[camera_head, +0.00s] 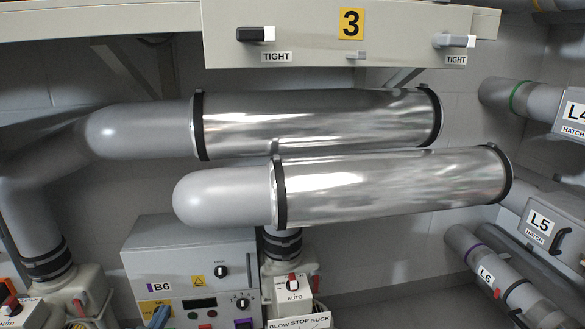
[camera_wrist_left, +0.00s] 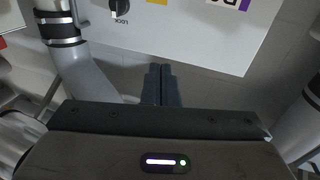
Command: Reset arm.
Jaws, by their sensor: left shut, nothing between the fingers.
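My left gripper (camera_head: 159,314) shows only as blue-grey fingertips at the bottom edge of the head view, in front of the lower left of the B6 box (camera_head: 170,262). The rest of that arm is out of frame. In the left wrist view the two dark fingers of the gripper (camera_wrist_left: 158,70) are side by side, shut and empty. They point toward the edge of the white B6 box (camera_wrist_left: 190,25), which appears upside down there. My right gripper is in neither view.
Two silver-sleeved tubes (camera_head: 325,122) (camera_head: 390,190) cross the middle of the head view. A panel marked 3 (camera_head: 300,30) hangs above. Hatch pipes L5 (camera_head: 540,222) and L6 (camera_head: 487,273) stand at right. Ringed pipes (camera_wrist_left: 65,30) flank the gripper.

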